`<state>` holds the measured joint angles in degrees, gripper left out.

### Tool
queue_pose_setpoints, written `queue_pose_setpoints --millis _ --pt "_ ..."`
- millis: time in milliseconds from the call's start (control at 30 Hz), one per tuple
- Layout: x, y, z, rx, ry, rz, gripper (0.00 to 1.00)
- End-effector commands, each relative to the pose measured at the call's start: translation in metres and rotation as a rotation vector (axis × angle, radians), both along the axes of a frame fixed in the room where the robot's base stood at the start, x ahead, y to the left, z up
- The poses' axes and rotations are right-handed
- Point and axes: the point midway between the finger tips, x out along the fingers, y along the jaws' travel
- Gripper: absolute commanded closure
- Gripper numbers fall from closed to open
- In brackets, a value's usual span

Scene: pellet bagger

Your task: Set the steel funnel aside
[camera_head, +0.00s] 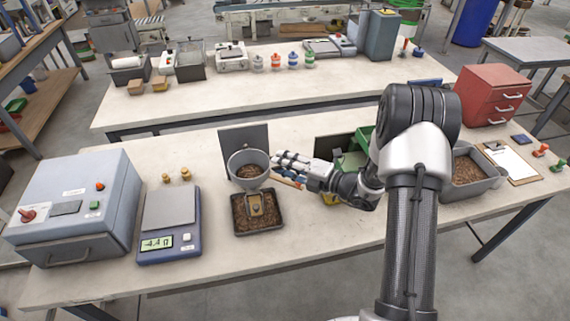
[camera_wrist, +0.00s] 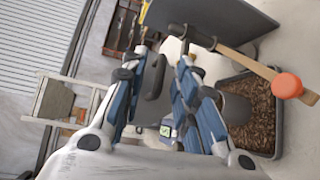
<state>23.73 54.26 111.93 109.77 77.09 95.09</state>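The steel funnel (camera_head: 248,182) is a grey cone with a wide rim. In the head view it is upright above the dark tray of brown pellets (camera_head: 236,225); what supports it is hard to see. Brown shows inside its mouth. My gripper (camera_head: 276,164) is just right of the funnel's rim, pointing left. In the wrist view its blue-padded fingers (camera_wrist: 172,62) are apart, with a dark curved part (camera_wrist: 155,78) visible between them. I cannot tell whether that is part of the funnel, or whether the fingertips touch the rim.
A scale (camera_head: 170,208) and a grey-blue machine (camera_head: 75,195) stand left of the tray. A dark upright panel (camera_head: 243,135) is behind the funnel. A wooden-handled tool with an orange end (camera_wrist: 288,86) lies near my gripper. A pellet bin (camera_head: 490,187) is at right.

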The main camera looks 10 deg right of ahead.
Motion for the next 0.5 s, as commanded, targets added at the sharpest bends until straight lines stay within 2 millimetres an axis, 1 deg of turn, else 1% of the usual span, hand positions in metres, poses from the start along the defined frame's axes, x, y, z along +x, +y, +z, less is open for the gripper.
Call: queue_pose_setpoints --millis 100,500 --pt "-0.0001 -0.0001 0.0000 0.000 0.000 0.000 0.73" --pt "-0.0004 -0.0002 -0.0002 0.000 0.000 0.000 0.99"
